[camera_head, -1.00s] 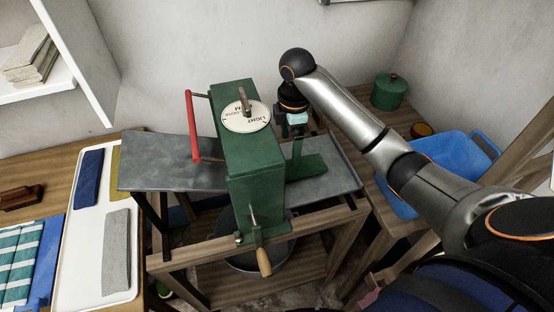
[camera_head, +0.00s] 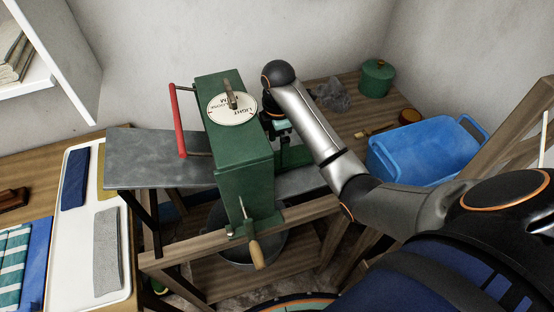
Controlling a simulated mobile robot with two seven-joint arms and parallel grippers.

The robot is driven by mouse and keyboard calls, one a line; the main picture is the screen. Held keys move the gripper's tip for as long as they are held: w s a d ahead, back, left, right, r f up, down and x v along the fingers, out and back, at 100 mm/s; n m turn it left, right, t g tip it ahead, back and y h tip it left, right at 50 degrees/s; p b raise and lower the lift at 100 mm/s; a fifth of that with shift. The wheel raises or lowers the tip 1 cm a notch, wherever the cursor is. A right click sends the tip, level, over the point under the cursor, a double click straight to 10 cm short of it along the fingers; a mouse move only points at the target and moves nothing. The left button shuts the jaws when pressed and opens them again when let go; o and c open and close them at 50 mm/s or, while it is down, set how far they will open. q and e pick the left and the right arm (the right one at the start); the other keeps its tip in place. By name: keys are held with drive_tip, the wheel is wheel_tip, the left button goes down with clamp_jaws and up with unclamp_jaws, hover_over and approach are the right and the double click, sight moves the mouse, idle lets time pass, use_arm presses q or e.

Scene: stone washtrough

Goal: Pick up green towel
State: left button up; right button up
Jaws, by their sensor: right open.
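A flat dark green piece that looks like the green towel (camera_head: 297,156) lies on the grey board to the right of the green wringer (camera_head: 236,162). It is partly hidden by my right arm and the wringer. My right gripper (camera_head: 280,136) is open, pointing down close beside the wringer's right side and near the green towel. The fingertips are small and partly hidden, so contact with the towel cannot be told. My left gripper is out of view.
The wringer has a red lever (camera_head: 180,120) and a crank with a wooden handle (camera_head: 257,254). A white tray (camera_head: 78,260) with folded cloths is at left. A blue tub (camera_head: 425,150), green pot (camera_head: 376,79) and grey cloth (camera_head: 334,96) stand at right.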

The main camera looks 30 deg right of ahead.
sight(277, 162)
drive_tip(key=shift+d+f, duration=0.15)
drive_tip(key=shift+f, duration=1.15)
drive_tip(key=shift+d+f, duration=0.15)
drive_tip(key=shift+f, duration=1.15)
drive_tip(key=c, duration=1.5)
drive_tip(key=shift+o, duration=0.2)
drive_tip(key=shift+r, duration=0.1)
